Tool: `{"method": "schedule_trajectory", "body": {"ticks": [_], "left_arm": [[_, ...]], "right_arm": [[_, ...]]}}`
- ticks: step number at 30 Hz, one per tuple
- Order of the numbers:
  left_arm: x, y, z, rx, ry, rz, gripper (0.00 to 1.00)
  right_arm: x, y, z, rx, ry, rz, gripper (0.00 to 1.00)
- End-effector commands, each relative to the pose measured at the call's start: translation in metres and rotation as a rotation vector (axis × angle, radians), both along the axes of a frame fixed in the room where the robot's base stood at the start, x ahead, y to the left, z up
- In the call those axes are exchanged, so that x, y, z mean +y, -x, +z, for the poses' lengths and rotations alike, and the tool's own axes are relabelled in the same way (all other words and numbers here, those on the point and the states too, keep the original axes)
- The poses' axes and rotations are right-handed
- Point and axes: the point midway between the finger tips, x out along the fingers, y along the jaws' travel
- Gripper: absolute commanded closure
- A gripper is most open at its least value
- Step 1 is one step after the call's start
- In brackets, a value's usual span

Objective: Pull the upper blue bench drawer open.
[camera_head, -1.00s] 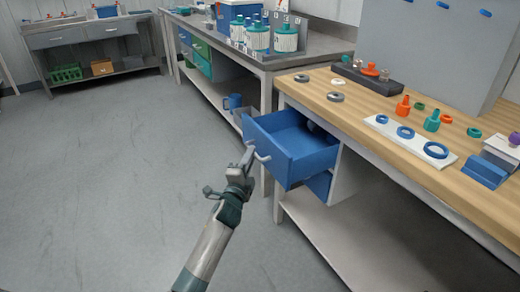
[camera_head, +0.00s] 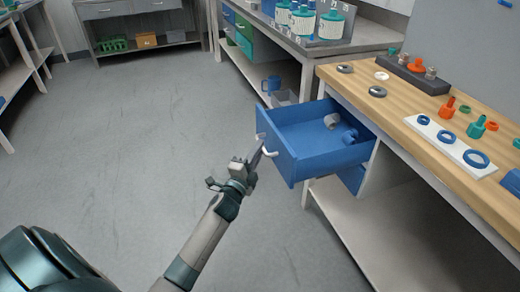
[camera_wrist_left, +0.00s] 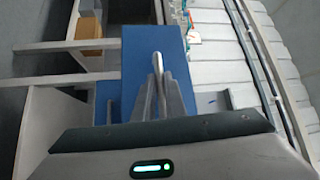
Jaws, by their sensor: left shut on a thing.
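The upper blue bench drawer (camera_head: 318,160) is pulled well out of the wooden-topped bench, and its inside shows. A grey part (camera_head: 332,121) and a blue part (camera_head: 350,136) lie in it. My left gripper (camera_head: 257,157) is at the drawer's front, shut on the pale drawer handle (camera_head: 268,147). In the left wrist view, the fingers (camera_wrist_left: 157,88) close on the handle (camera_wrist_left: 157,70) against the blue drawer front (camera_wrist_left: 135,55). A lower blue drawer (camera_head: 351,178) sits below, mostly hidden. My right gripper is in neither view.
The bench top (camera_head: 405,108) carries a white strip (camera_head: 450,142) with blue rings, coloured fittings and a dark block (camera_head: 414,76). A grey bench (camera_head: 345,45) with bottles stands behind. The floor (camera_head: 160,130) left of the drawer is clear.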

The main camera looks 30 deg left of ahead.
Motion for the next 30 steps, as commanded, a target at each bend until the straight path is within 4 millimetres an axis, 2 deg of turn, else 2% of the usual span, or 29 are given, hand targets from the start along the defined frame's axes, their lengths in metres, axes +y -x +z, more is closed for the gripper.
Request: {"method": "schedule_trajectory", "body": {"ticks": [1,2,3,4,14,19,23,30], "left_arm": [[-0.001,0.000,-0.002,0.003,0.000,0.000,1.00],[-0.001,0.000,-0.002,0.003,0.000,0.000,0.85],[-0.001,0.000,-0.002,0.003,0.000,0.000,0.75],[-0.001,0.000,-0.001,0.002,0.000,0.000,0.70],[0.000,0.000,-0.001,0.001,0.000,0.000,0.70],[-0.001,0.007,-0.002,0.002,0.000,0.000,0.70],[-0.003,0.020,-0.004,0.002,0.000,0.001,0.70],[-0.008,0.059,-0.010,0.003,0.000,0.001,0.70]], "right_arm": [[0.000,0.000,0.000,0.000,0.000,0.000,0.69],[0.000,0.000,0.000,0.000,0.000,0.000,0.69],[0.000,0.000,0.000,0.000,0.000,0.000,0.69],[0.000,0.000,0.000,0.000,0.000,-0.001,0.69],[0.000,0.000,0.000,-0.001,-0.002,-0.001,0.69],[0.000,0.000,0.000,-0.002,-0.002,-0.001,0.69],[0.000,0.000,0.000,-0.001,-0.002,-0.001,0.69],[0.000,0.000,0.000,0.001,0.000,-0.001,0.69]]}}
